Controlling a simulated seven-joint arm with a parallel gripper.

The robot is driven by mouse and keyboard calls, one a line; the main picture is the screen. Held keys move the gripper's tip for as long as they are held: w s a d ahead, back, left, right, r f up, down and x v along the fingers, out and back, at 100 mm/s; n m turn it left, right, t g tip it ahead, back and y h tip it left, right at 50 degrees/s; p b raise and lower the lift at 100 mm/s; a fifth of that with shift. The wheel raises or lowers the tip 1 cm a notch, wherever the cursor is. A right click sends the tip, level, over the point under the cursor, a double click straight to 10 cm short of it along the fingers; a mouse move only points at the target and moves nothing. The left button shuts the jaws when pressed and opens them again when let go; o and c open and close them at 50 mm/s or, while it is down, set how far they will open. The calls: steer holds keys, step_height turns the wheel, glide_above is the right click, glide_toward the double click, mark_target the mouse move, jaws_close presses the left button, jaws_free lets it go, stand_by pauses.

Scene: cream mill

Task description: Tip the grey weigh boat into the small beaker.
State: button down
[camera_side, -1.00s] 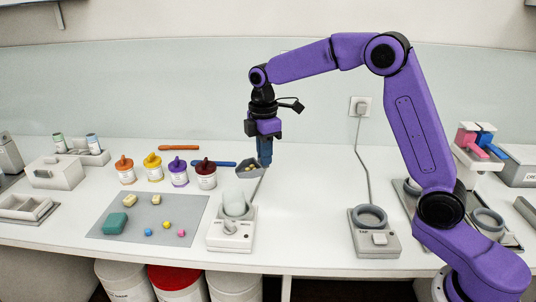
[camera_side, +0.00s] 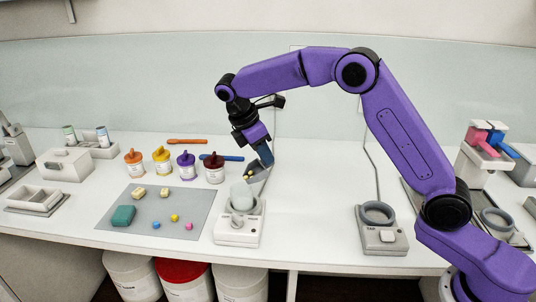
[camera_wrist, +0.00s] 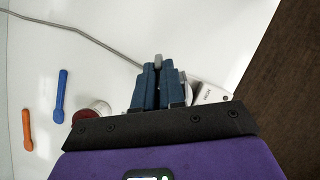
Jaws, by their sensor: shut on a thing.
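My gripper (camera_side: 265,156) is shut on the grey weigh boat (camera_side: 259,171). The boat is tilted, its lower end down to the left, and small yellow pieces (camera_side: 247,178) show at that end. The small beaker (camera_side: 241,195), pale and translucent, stands on a white device (camera_side: 238,230) just below and left of the boat. I cannot tell whether any piece is inside the beaker. In the wrist view my blue fingers (camera_wrist: 157,82) are closed together with a grey tab (camera_wrist: 157,60) at their tips; the boat's bowl and the beaker are hidden there.
Several lidded jars stand behind left, the dark red one (camera_side: 214,170) nearest. An orange spatula (camera_side: 187,141) and a blue spatula (camera_side: 222,158) lie behind them. A grey mat (camera_side: 190,209) with blocks and balls lies left. A ring-topped device (camera_side: 382,236) stands right; the table between is clear.

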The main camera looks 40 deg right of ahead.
steer(key=shift+w+a+r+g+h, duration=0.2)
steer(key=shift+a+h, duration=0.3)
steer(key=shift+h, duration=0.25)
steer(key=shift+w+a+r+g+h, duration=0.1)
steer(key=shift+a+r+g+h, duration=0.1)
steer(key=shift+a+h, duration=0.4)
steer(key=shift+w+a+r+g+h, duration=0.15)
steer(key=shift+a+h, duration=0.25)
steer(key=shift+h, duration=0.45)
steer(key=shift+w+a+r+g+h, duration=0.1)
steer(key=shift+a+g+h, duration=0.1)
steer(key=shift+a+h, duration=0.25)
steer(key=shift+w+a+r+g+h, duration=0.15)
steer(key=shift+a+h, duration=0.1)
steer(key=shift+h, duration=0.3)
steer(key=shift+s, duration=0.1)
